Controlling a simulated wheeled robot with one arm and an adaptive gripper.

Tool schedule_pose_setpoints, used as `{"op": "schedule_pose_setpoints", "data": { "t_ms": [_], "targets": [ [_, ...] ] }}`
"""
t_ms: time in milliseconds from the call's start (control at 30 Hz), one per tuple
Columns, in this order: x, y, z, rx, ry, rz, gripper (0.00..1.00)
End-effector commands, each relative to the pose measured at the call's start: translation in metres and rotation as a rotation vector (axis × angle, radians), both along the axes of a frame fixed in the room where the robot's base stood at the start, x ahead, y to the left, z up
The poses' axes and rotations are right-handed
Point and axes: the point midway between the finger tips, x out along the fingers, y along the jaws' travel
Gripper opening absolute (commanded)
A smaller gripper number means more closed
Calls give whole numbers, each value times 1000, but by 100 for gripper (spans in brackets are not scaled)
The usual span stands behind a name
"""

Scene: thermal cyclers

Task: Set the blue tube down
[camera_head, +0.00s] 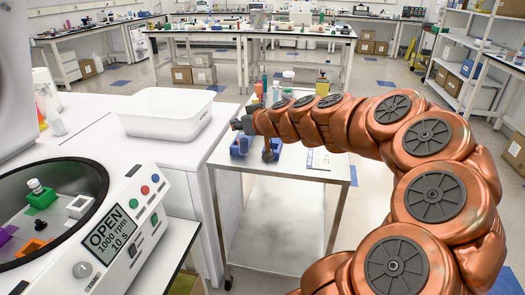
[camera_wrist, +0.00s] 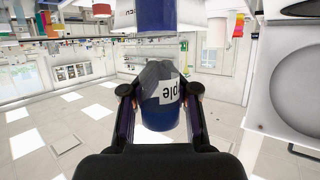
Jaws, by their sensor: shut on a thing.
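My gripper (camera_wrist: 160,110) is shut on the blue tube (camera_wrist: 161,118). The wrist picture is upside down, and the tube's white label with the letters "ple" appears inverted between the two dark fingers. In the head view my gripper (camera_head: 242,124) is a small dark shape at the end of the copper arm, above the far left part of a white cart (camera_head: 262,248). The tube cannot be clearly made out there. Blue objects (camera_head: 239,146) stand on the cart close below the gripper; their details are too small to tell.
A centrifuge (camera_head: 128,222) with its display reading OPEN stands at left front. A white bin (camera_head: 165,115) sits on the bench to the left. Several bottles (camera_head: 288,83) stand behind the arm. A labelled white sheet (camera_head: 319,159) lies at the cart's right.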

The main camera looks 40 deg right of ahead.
Motion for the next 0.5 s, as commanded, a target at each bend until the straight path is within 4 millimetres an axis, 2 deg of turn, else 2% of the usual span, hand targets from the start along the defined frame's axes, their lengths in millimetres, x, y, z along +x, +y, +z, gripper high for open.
{"op": "schedule_pose_setpoints", "data": {
  "t_ms": [33, 200, 400, 500],
  "targets": [
    [-10, -14, -19, -3, 1, -23, 0],
    [-39, -45, -41, -4, 11, -76, 0],
    [-62, -65, -54, -2, 20, -114, 0],
    [-67, -69, -56, -1, 22, -122, 0]
  ]
}}
